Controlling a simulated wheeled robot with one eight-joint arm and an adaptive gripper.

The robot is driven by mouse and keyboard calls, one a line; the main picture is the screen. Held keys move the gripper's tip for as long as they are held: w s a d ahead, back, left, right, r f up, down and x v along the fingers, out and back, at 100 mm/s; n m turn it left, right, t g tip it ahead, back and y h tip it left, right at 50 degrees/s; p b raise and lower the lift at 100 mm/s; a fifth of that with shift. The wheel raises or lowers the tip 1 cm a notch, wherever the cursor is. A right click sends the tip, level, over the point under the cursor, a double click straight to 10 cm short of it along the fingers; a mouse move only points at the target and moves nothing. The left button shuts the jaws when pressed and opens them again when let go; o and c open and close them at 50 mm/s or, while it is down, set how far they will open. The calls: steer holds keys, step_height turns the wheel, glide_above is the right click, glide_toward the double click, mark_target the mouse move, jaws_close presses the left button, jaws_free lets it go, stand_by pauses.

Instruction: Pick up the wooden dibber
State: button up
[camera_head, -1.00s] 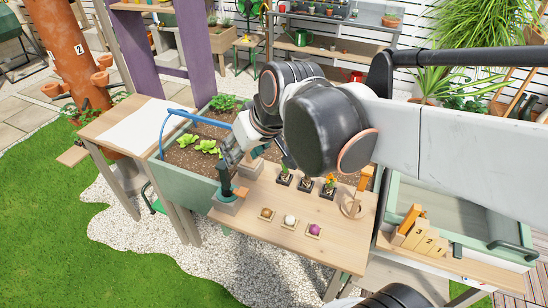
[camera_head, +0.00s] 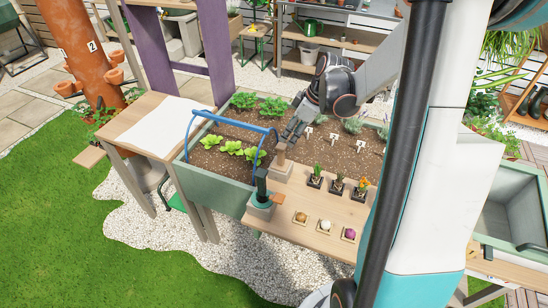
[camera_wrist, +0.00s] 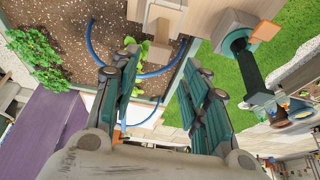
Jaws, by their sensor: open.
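The wooden dibber (camera_head: 280,152) stands in a block holder at the back left of the wooden table (camera_head: 290,209). No contact shows. A dark green-handled tool (camera_head: 261,184) stands in a second holder at the table's left corner. It is to the right in the wrist view (camera_wrist: 245,65).
A green planter (camera_head: 215,187) with seedlings and a blue hoop (camera_head: 237,120) adjoins the table. The hoop passes near my fingers in the wrist view. Potted plants (camera_head: 338,187) and small bulb trays (camera_head: 324,225) occupy the table's middle and front.

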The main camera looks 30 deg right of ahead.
mark_target(283, 146)
steer(key=b+x, duration=0.2)
steer(key=x, duration=0.6)
steer(key=shift+f+b, duration=0.15)
steer(key=shift+b, duration=0.15)
steer(key=b+x, duration=0.2)
steer(key=x, duration=0.3)
steer(key=shift+w+f+b, duration=0.1)
steer(key=shift+b, duration=0.2)
jaws_close()
